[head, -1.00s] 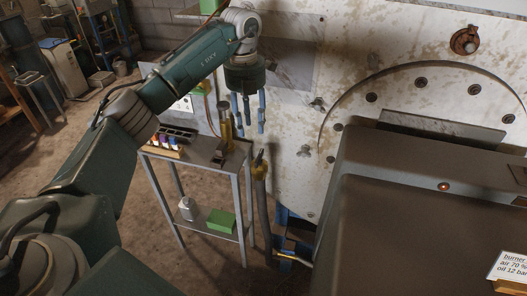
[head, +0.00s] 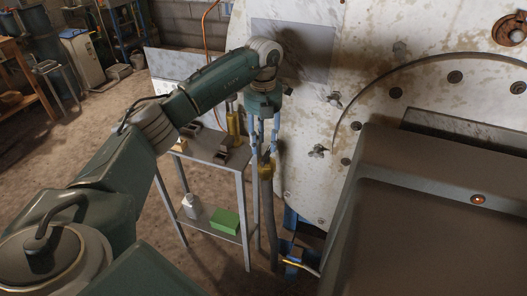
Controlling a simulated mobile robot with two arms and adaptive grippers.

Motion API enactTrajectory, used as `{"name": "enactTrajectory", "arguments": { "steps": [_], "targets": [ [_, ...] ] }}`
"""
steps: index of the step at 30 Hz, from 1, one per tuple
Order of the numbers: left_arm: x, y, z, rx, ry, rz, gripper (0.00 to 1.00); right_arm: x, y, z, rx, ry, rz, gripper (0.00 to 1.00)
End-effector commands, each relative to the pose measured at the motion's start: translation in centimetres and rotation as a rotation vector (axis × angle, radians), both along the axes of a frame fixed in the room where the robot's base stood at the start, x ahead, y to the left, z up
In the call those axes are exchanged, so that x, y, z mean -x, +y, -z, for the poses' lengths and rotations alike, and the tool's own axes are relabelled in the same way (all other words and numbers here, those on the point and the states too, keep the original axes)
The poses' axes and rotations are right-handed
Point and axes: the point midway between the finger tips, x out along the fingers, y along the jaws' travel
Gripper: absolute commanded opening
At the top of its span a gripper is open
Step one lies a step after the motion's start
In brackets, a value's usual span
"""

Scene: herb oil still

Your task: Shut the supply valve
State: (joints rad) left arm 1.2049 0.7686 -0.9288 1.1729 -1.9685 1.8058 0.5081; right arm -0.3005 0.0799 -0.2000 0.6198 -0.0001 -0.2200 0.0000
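A yellow, brass-like valve body (head: 265,171) sits on top of an upright dark pipe (head: 270,225), beside the shelf stand. I take it for the supply valve. A small dark handle piece stands up from it, partly hidden by my fingers. My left gripper (head: 264,148) points down right above this valve. Its two blue fingers are apart, one on each side of the handle in the picture. I cannot tell whether they touch it. My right gripper is not in view.
A grey metal stand (head: 216,152) is left of the pipe, with a green box (head: 224,221) and a silver can (head: 192,206) on its lower shelf. A large stained pale wall plate (head: 370,60) rises behind. A dark hooded box (head: 430,230) fills the right.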

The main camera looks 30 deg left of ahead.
Motion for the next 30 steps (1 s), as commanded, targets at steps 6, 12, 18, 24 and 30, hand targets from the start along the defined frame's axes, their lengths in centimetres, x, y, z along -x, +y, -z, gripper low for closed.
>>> {"name": "enactTrajectory", "arguments": {
  "steps": [6,12,18,24,30],
  "targets": [
    [0.0,0.0,3.3,0.000,0.002,0.001,0.37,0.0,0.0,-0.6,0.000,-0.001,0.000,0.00],
    [0.0,0.0,4.5,0.000,0.000,0.001,0.37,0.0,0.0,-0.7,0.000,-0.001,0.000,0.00],
    [0.0,0.0,4.6,0.000,-0.001,0.001,0.37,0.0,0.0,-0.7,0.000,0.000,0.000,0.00],
    [0.0,0.0,4.6,0.000,-0.001,0.001,0.07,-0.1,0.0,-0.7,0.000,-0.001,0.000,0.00],
    [0.0,0.0,4.6,0.000,-0.001,-0.001,0.00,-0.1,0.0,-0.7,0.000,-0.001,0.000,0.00]
  ]
}}
